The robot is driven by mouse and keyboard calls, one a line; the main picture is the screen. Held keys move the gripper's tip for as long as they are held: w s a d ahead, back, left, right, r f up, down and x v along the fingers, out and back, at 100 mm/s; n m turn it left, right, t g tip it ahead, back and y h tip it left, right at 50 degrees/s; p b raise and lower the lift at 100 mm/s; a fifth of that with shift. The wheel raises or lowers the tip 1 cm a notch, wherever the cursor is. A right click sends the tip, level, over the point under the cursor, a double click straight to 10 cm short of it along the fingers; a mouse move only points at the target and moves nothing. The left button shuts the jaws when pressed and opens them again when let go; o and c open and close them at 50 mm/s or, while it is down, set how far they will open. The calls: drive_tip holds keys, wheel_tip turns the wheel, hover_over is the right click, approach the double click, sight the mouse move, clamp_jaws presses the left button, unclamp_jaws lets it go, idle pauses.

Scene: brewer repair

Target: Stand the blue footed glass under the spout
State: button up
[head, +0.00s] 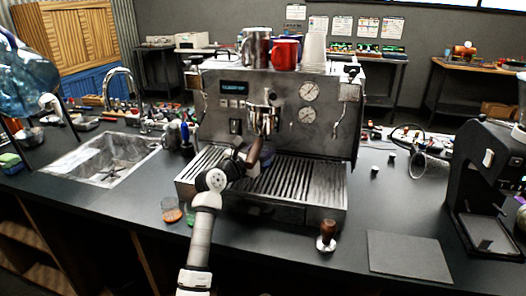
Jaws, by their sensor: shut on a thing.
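The espresso machine (228,118) stands on the dark counter in the middle of the head view. Its spout area (263,124) is at the front centre, above the slatted drip tray (310,180). My gripper (247,165) reaches in from the front, low over the tray and just below the spout area. It is shut on a small bluish thing, which seems to be the blue footed glass (268,156). The brown handle (254,152) and my gripper hide part of it. I cannot tell whether its foot touches the tray.
Cups (286,53) stand on top of the machine. An orange-bottomed glass (171,209) and a tamper (327,236) stand near the counter's front. A dark mat (408,256) and a grinder (485,180) are at right, a sink (105,158) at left. The right part of the tray is clear.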

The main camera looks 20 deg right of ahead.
drive_tip(key=shift+w+d, duration=0.3)
drive_tip(key=shift+d, duration=0.25)
drive_tip(key=shift+a+f, duration=0.1)
drive_tip(key=shift+f, duration=0.05)
drive_tip(key=shift+f, duration=0.15)
drive_tip(key=o, duration=1.1)
